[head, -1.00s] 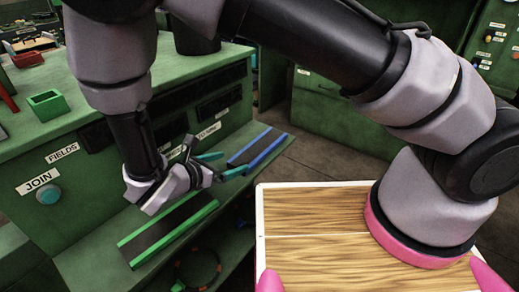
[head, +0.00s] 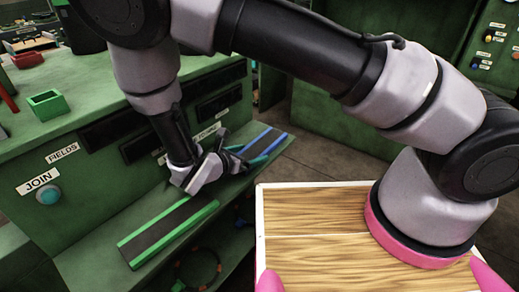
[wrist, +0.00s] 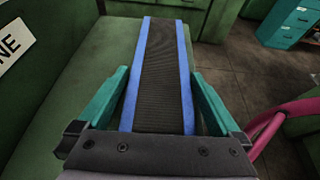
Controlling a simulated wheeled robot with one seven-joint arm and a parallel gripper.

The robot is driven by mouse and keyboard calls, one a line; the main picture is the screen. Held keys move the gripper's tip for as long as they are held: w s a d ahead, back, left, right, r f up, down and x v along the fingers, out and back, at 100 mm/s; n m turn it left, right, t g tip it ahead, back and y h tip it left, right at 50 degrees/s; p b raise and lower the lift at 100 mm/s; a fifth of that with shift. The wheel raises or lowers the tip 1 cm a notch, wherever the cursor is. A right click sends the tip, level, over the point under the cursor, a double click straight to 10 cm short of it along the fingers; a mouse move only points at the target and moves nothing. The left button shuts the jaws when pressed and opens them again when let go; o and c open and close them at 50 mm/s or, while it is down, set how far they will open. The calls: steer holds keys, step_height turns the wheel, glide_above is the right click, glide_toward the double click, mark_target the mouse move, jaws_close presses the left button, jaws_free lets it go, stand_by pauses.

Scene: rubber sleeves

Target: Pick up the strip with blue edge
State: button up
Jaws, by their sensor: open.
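The strip with blue edges (head: 265,144) is black with a blue border along each long side and lies on the low green shelf. In the wrist view the strip (wrist: 160,75) runs away from me between my teal fingers. My gripper (wrist: 163,100) is open, one finger on each side of the strip, with a gap on both sides. In the head view my gripper (head: 240,158) is over the near end of the strip and hides that end. I cannot tell whether the fingers touch the shelf.
A strip with green edges (head: 168,232) lies nearer on the same shelf (head: 95,266). The green cabinet front with a JOIN label (head: 38,182) rises behind the shelf. A green open box (head: 46,104) stands on the cabinet top. The shelf's right edge drops to the floor.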

steer(key=shift+c, duration=0.3)
steer(key=c, duration=1.1)
steer(key=shift+o, duration=0.2)
